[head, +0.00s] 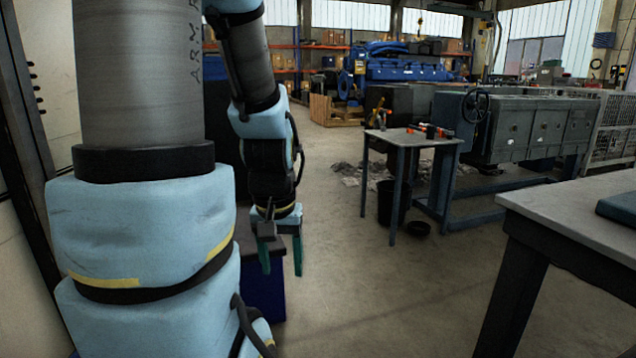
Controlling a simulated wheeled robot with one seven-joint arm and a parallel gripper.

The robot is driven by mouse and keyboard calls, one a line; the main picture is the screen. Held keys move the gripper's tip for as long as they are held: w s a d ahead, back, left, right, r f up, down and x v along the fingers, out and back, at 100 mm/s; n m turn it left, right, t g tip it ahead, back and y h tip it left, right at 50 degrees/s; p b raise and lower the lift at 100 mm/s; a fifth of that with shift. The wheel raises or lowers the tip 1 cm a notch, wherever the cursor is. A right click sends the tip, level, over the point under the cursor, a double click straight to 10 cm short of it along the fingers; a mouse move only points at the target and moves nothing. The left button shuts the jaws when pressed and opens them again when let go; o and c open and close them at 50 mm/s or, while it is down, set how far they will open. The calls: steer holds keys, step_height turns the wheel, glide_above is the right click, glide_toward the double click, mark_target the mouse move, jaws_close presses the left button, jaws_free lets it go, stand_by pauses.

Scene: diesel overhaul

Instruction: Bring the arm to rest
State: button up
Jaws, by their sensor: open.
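My arm fills the left side of the head view, its large grey and light-blue links close to the camera. The forearm comes down behind them, and my gripper (282,256) hangs at its end, pointing at the floor. Its two green fingers are apart, with nothing seen between them. A dark blue box-like thing (268,292) is behind and below the gripper, partly hidden by the arm.
A grey table (580,208) stands at the right front. A large grey engine block (540,125) and a blue engine (405,68) are behind. The middle floor is clear.

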step_height(320, 180, up, 23)
steer(key=p, duration=2)
steer(key=shift+p, duration=0.35)
